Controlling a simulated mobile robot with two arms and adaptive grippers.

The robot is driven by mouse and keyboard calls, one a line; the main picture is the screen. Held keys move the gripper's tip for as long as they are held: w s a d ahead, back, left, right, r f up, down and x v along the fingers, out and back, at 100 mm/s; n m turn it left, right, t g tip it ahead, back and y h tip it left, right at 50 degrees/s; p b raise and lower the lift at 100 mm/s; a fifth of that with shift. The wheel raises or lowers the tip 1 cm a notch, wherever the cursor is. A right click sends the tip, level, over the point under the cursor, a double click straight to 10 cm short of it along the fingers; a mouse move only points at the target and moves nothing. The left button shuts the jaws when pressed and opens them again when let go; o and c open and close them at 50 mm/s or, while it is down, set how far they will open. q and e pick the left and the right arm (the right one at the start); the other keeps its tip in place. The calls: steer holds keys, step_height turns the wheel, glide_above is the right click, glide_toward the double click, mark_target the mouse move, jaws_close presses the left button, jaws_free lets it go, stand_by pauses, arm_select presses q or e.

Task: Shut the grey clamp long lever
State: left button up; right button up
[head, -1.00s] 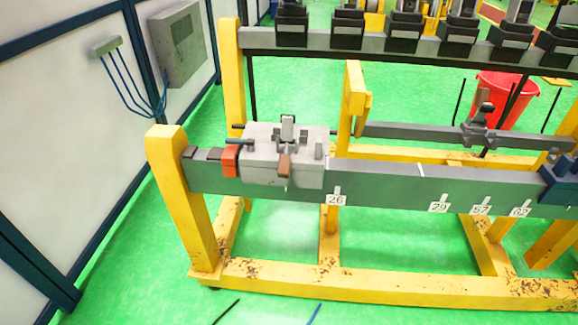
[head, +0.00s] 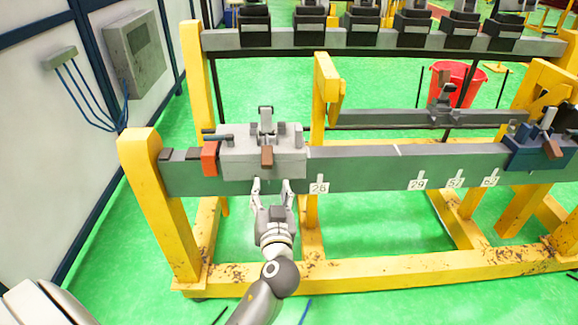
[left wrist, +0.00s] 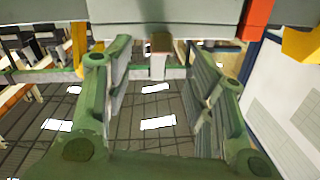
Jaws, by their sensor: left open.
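The grey clamp (head: 235,160) sits on the grey beam near its left end. Its brown-tipped lever (head: 267,157) points toward me at the clamp's front, and a grey part (head: 266,120) stands upright behind it. My left gripper (head: 271,183) is open and empty, just below the clamp, in front of the beam, with its fingers pointing up toward the brown tip. In the left wrist view, my left gripper (left wrist: 157,68) has its fingers spread, and a brown lever end (left wrist: 160,42) shows between them. I cannot tell if they touch it. My right gripper is not in view.
The beam (head: 370,172) rests on a yellow frame (head: 150,170). A red block (head: 209,158) adjoins the clamp's left side. A blue clamp (head: 535,150) sits farther right. A grey wall panel (head: 60,140) stands left. A red bucket (head: 462,80) stands behind.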

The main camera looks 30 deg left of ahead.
mark_target(268, 165)
arm_select(q)
steer(key=x, duration=0.3)
steer(key=p+x, duration=0.1)
steer(key=x, duration=0.2)
steer(key=r+p+x, duration=0.1)
steer(key=x, duration=0.2)
steer(key=shift+w+a+r, duration=0.1)
steer(key=shift+w+a, duration=0.05)
steer(key=shift+w, duration=0.05)
steer(key=shift+w+a, duration=0.4)
steer(key=shift+w, duration=0.1)
steer(key=shift+c, duration=0.4)
jaws_close()
